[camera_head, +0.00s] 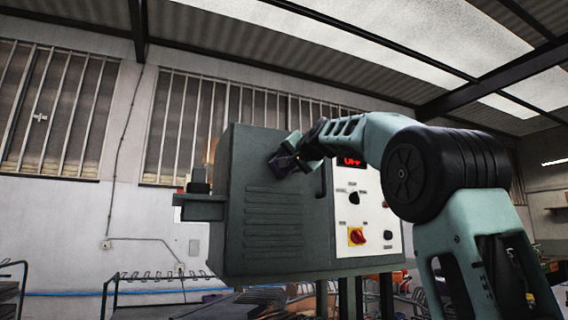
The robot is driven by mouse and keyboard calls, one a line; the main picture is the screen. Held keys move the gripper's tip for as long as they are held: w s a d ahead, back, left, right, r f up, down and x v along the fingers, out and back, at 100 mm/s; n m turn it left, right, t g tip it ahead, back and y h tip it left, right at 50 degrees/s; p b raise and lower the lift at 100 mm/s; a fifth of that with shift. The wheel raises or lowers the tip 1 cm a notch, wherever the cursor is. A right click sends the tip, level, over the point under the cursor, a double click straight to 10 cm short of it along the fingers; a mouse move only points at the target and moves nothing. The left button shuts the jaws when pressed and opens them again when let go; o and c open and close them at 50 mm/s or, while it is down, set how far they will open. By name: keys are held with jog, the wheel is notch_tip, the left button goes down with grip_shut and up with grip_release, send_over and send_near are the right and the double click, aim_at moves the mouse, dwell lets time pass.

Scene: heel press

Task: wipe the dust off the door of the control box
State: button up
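The control box (240,255) is a dark grey-green cabinet in the middle of the head view. Its door (278,228) appears to be the wide face with rows of louvre slots. I cannot make out dust on it at this size. My gripper (284,163) is at the upper right part of this face, close to it or touching it; which of the two I cannot tell. Something dark and purplish shows at the fingertips, too small and dark to name. My wrist and forearm hide part of the box's top right.
A white control panel (372,215) with a red lit display (352,161), black knobs and a red-and-yellow switch (357,236) is right of the door. A grey bracket (200,207) sticks out on the left. Metal racks (150,279) stand low behind. The space before the louvres looks clear.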

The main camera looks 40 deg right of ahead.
jog(key=shift+w+a+p, duration=0.3)
jog(key=shift+a+p, duration=0.2)
jog(key=shift+a, duration=0.45)
jog(key=shift+w+a+p, duration=0.25)
jog(key=shift+a+p, duration=0.25)
jog(key=shift+a, duration=0.5)
jog(key=shift+w+a+p, duration=0.3)
jog(key=shift+a+p, duration=0.2)
jog(key=shift+a, duration=0.45)
jog(key=shift+w+a, duration=0.25)
jog(key=shift+a, duration=0.5)
jog(key=shift+w+a+f+b, duration=0.15)
jog(key=shift+a+f+b, duration=0.1)
jog(key=shift+a+b, duration=0.4)
jog(key=shift+w+a+b, duration=0.25)
jog(key=shift+a+b, duration=0.65)
jog(key=shift+b, duration=0.1)
jog(key=shift+w+a+r, duration=0.1)
jog(key=shift+a, duration=0.2)
jog(key=shift+r, duration=0.1)
jog(key=shift+b, duration=0.3)
